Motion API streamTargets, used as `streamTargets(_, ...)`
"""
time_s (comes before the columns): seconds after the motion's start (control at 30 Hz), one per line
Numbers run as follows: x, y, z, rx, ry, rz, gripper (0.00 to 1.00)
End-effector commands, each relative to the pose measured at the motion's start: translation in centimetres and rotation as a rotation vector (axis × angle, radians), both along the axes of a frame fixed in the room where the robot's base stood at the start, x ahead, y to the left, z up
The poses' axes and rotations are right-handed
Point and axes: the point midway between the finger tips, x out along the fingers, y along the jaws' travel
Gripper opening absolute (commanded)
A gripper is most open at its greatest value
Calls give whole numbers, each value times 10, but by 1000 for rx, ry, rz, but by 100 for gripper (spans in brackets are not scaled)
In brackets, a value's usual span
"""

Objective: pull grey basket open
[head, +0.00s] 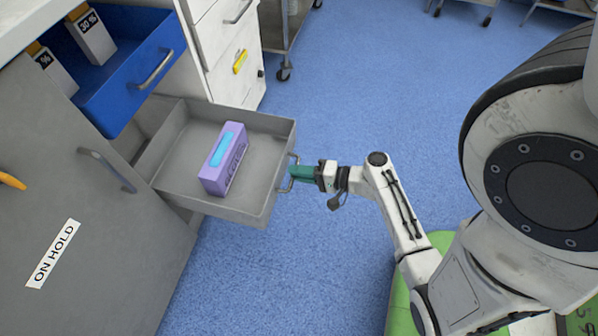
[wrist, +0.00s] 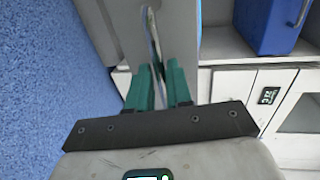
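The grey basket (head: 255,190) is a drawer-like tray that stands well out from the cabinet, open at the top. Its metal handle (head: 292,183) is on the front face, to the right in the head view. My gripper (head: 298,172) has green fingers that meet the handle from the right. In the wrist view the fingers (wrist: 158,80) stand on either side of the handle bar (wrist: 153,35), closed in on it. The exact contact is partly hidden. A purple box with a blue patch (head: 217,165) lies inside the basket.
A blue drawer (head: 125,85) with white boxes juts out above and behind the basket. A grey door labelled "ON HOLD" (head: 85,235) is at left. A white drawer unit (head: 228,60) stands behind. Blue floor (head: 340,100) is clear to the right.

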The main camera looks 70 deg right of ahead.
Motion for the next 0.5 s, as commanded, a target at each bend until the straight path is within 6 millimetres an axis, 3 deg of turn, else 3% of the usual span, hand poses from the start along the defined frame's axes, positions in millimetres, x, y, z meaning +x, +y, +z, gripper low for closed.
streamTargets(0.17, 0, 0, 0, 0, -1, 0, 37)
streamTargets(0.5, -6, 0, 2, 1, 0, 0, 37)
